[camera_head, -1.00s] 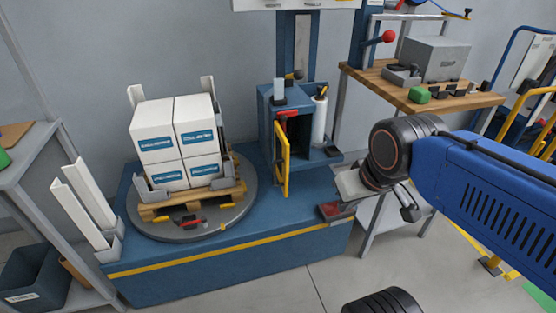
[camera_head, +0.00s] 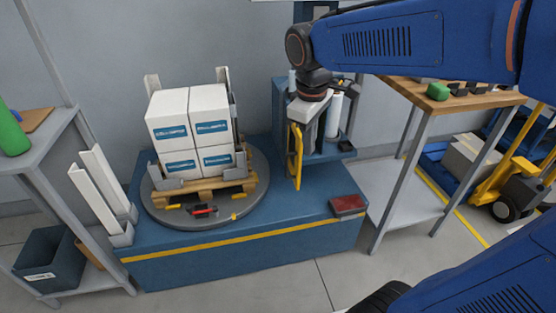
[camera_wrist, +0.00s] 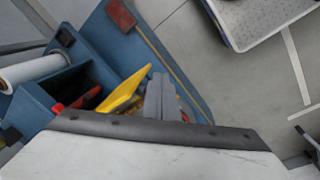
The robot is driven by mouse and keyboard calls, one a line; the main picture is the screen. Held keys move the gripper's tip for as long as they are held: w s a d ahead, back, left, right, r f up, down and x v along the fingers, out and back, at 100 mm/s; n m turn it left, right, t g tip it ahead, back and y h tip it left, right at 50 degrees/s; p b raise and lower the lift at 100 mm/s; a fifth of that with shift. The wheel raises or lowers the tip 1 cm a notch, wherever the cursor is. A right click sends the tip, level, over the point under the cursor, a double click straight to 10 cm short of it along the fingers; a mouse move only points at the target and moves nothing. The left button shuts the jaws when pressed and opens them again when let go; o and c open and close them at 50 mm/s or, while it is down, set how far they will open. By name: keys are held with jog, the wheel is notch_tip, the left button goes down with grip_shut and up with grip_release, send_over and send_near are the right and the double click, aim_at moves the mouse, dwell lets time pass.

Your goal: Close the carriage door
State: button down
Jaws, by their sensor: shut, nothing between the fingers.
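The carriage door (camera_head: 297,160) is a yellow framed panel hinged at the front of the blue carriage (camera_head: 281,105). It stands open, sticking out from the carriage. In the wrist view the door (camera_wrist: 122,92) is a yellow slab beside the carriage's dark, uncovered opening (camera_wrist: 72,88), with red parts near its hinge side. My gripper (camera_wrist: 160,98) is shut and empty, its grey fingers close beside the door. I cannot tell whether they touch it. In the head view my gripper's pale body is above the door's top, and its fingertips are hard to make out.
Boxes (camera_head: 190,130) stand on a pallet on the round turntable (camera_head: 160,213), left of the door. A dark red block (camera_head: 347,205) lies on the blue base's right end. A white roll (camera_head: 334,115) stands beside the carriage. A wooden-topped bench (camera_head: 450,98) is at right.

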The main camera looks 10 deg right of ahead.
jog(key=w+a+f+n+g+h, duration=0.25)
jog(key=w+a+n, duration=0.35)
jog(key=w+a, duration=0.55)
jog(key=s+d+f, duration=0.1)
jog(key=d+f, duration=0.5)
jog(key=f, duration=0.4)
jog(key=shift+n, duration=0.3)
jog(key=shift+d+t+y, duration=0.15)
jog(key=shift+t+y, duration=0.1)
